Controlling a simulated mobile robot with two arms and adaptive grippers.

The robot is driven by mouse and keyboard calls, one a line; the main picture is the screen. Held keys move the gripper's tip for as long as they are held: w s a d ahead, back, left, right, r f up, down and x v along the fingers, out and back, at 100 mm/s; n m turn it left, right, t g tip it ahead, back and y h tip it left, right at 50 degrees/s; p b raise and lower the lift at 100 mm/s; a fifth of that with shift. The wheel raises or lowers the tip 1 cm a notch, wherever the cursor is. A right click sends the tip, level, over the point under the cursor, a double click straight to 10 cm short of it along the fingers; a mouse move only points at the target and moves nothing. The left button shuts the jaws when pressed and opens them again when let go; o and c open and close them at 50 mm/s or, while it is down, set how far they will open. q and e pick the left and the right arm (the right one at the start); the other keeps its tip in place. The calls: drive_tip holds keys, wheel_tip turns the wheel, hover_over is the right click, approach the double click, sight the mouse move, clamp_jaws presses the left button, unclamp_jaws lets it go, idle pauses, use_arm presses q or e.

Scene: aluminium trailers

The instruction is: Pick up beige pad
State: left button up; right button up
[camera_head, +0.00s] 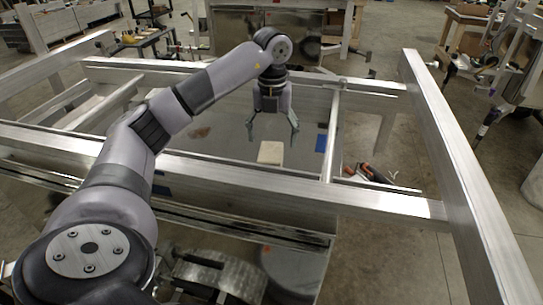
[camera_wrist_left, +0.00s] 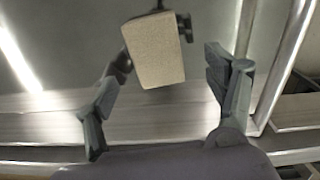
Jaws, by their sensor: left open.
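The beige pad (camera_head: 270,153) is a small block on the grey metal sheet inside the aluminium frame. In the left wrist view the beige pad (camera_wrist_left: 153,50) shows beyond the fingertips and between their lines, tilted slightly, with dark parts at its left and right edges. My left gripper (camera_head: 273,127) points down above the pad, fingers spread, nothing between them. Its two open fingers also show in the left wrist view (camera_wrist_left: 158,80). The gap between fingers and pad is hard to judge. My right gripper is in neither view.
Aluminium rails surround the sheet: a front rail (camera_head: 230,177), a long right rail (camera_head: 460,180) and a thin upright-running bar (camera_head: 331,135) just right of the pad. A blue patch (camera_head: 320,143) lies near that bar. An orange and black tool (camera_head: 365,173) lies right of the bar.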

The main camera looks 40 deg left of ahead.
sight(271, 152)
use_arm(q)
drive_tip(key=shift+s+f+p, duration=0.15)
drive_tip(key=shift+f+p, duration=0.2)
drive_tip(key=shift+f, duration=0.15)
drive_tip(key=f, duration=0.2)
drive_tip(key=f+p, duration=0.1)
drive_tip(key=shift+a+f+p, duration=0.2)
drive_tip(key=shift+f+p, duration=0.1)
drive_tip(key=shift+f, duration=0.45)
drive_tip(key=shift+c, duration=0.3)
drive_tip(key=c, duration=1.1)
drive_tip(key=shift+r, duration=0.15)
